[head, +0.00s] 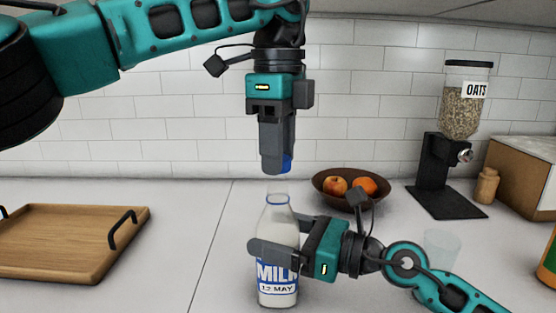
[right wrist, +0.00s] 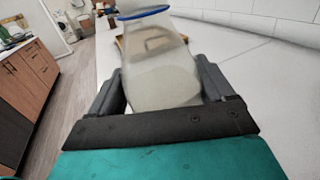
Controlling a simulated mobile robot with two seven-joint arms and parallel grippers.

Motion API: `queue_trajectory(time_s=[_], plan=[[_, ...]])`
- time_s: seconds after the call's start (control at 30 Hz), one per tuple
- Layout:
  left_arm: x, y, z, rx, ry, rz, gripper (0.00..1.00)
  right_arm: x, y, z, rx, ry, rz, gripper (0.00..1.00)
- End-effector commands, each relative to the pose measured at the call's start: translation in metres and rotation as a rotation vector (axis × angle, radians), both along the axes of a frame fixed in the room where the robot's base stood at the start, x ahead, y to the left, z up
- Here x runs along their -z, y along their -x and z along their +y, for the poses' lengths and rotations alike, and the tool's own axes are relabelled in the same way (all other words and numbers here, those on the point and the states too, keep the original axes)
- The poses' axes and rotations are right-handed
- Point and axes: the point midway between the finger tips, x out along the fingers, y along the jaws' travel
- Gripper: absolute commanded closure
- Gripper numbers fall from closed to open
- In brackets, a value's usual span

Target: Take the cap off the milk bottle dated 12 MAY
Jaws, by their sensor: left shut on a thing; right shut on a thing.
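The milk bottle (head: 278,290) stands upright on the counter, its label reading MILK and 12 MAY. Its mouth shows a blue rim and no cap, also in the right wrist view (right wrist: 158,60). My right gripper (head: 278,248) is shut on the bottle's body, one finger on each side, coming from the right. My left gripper (head: 276,160) points down above the bottle's mouth. It is shut on the blue cap (head: 287,163), which is mostly hidden by the fingers. A gap separates the cap from the bottle.
A wooden tray (head: 62,235) with black handles lies at the left. A brown bowl (head: 330,192) of fruit stands behind the bottle. A clear glass (head: 441,247) is behind my right arm. An oats dispenser (head: 461,110) and a small wooden jar (head: 486,186) stand at the right.

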Motion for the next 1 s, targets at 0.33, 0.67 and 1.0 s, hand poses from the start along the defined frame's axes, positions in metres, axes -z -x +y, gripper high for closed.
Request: queue_trajectory(time_s=[0.33,0.67,1.0], plan=[[-0.022,0.000,0.000,0.000,0.000,0.000,0.99,0.001,0.000,0.000,0.000,0.001,0.000,1.00],[-0.021,0.000,0.000,-0.001,0.000,0.000,0.99,0.000,0.000,0.000,0.000,0.001,0.000,0.00],[-0.017,0.000,0.000,-0.001,0.000,0.001,0.99,0.003,0.004,-0.013,0.003,0.001,0.002,0.00]])
